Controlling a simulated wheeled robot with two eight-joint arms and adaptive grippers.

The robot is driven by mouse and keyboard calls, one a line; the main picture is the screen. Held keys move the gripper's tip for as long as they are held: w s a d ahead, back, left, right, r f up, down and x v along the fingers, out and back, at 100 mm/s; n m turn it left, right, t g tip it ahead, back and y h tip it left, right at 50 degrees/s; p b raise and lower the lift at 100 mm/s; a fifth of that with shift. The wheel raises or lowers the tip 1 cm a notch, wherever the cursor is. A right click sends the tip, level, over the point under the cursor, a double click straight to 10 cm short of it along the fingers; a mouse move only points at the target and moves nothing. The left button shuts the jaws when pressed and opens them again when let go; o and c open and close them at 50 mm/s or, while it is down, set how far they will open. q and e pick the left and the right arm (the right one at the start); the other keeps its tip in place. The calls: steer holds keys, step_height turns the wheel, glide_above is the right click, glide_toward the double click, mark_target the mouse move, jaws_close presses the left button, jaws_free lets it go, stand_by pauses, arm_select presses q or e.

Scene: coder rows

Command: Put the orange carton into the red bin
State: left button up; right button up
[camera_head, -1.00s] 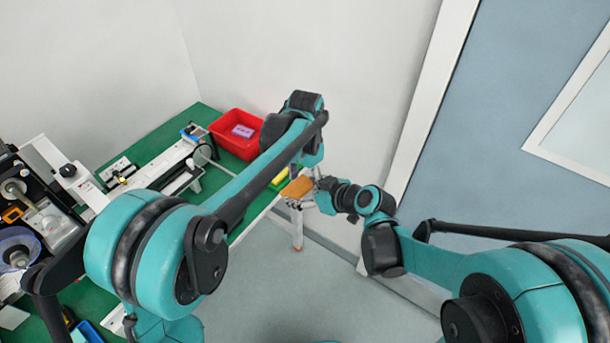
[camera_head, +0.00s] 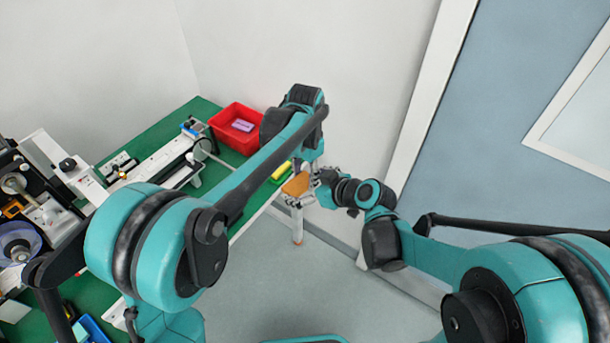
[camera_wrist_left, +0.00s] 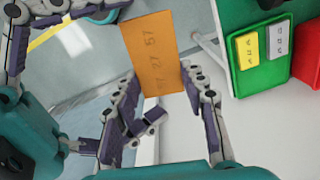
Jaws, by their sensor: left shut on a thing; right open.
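The orange carton (camera_head: 297,185) is held in the air just off the table's near right edge. In the left wrist view the carton (camera_wrist_left: 150,48) shows a broad face with dark digits. My left gripper (camera_wrist_left: 162,78) is shut on its near end; in the head view my arm partly hides this grip. My right gripper (camera_head: 322,183) is open beside the carton; its fingers also show at the upper left of the left wrist view (camera_wrist_left: 50,15). The red bin (camera_head: 222,132) stands at the table's far end with a purple item inside. Its edge shows in the left wrist view (camera_wrist_left: 308,62).
A green tray (camera_wrist_left: 262,72) with a yellow block (camera_wrist_left: 247,50) and a grey block (camera_wrist_left: 278,42) lies between carton and bin. The green table (camera_head: 165,127) carries a long white device (camera_head: 165,157) and other equipment at left. Open floor lies at the near right.

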steer(key=v, duration=1.2)
arm_select(q)
steer(key=s+a+f+n, duration=0.3)
steer(key=a+f+n, duration=0.2)
steer(key=a, duration=0.6)
steer(key=s+a+f+n, duration=0.4)
steer(key=a+f, duration=0.3)
steer(key=a, duration=0.5)
steer(key=shift+n, duration=0.7)
arm_select(e)
steer(key=s+d+f+m+g+h, duration=0.1)
steer(key=s+d+f+m+h, duration=0.2)
steer(key=s+d+m+h, duration=0.3)
steer(key=s+m+h, duration=0.1)
steer(key=s+m, duration=0.1)
steer(key=shift+s+d+f, duration=0.2)
steer(key=shift+s+d, duration=0.1)
arm_select(q)
steer(key=shift+a, duration=0.1)
